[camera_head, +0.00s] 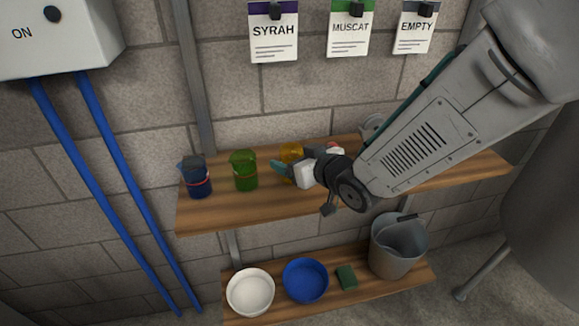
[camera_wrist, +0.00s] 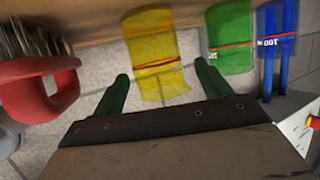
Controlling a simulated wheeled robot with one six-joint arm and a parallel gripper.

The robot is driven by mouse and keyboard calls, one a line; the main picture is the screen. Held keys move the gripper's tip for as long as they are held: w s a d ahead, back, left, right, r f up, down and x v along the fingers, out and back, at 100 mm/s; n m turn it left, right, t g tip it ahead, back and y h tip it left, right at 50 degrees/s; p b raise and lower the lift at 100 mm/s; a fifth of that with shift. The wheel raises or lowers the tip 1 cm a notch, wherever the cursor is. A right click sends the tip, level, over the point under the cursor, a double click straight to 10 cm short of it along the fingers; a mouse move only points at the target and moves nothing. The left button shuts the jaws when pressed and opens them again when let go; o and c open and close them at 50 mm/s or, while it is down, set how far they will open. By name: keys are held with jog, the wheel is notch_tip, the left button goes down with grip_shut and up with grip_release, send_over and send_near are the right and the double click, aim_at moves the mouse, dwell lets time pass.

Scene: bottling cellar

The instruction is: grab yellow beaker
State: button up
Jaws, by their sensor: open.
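The yellow beaker (camera_head: 291,152) stands on the upper wooden shelf, partly hidden behind my gripper in the head view. In the wrist view the yellow beaker (camera_wrist: 160,60) is see-through with a red line, and it lies ahead of the space between my two green fingers. My gripper (camera_wrist: 163,82) is open, with one finger to each side of the beaker's lower part in that picture. I cannot tell whether the fingers touch it. In the head view my gripper (camera_head: 280,172) is at the shelf's front, beside the beaker.
A green beaker (camera_head: 244,170) and a dark blue beaker (camera_head: 195,178) stand left of the yellow one. A red-handled brush (camera_wrist: 40,85) is close on the other side. The lower shelf holds a white bowl (camera_head: 250,292), blue bowl (camera_head: 305,281), green sponge (camera_head: 346,277) and grey bucket (camera_head: 397,248).

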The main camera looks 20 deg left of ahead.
aim_at(288, 152)
jog(key=x, duration=0.3)
jog(key=shift+w+a+f, duration=0.2)
jog(key=shift+a, duration=0.05)
jog(key=c, duration=1.1)
jog(key=shift+r, duration=0.2)
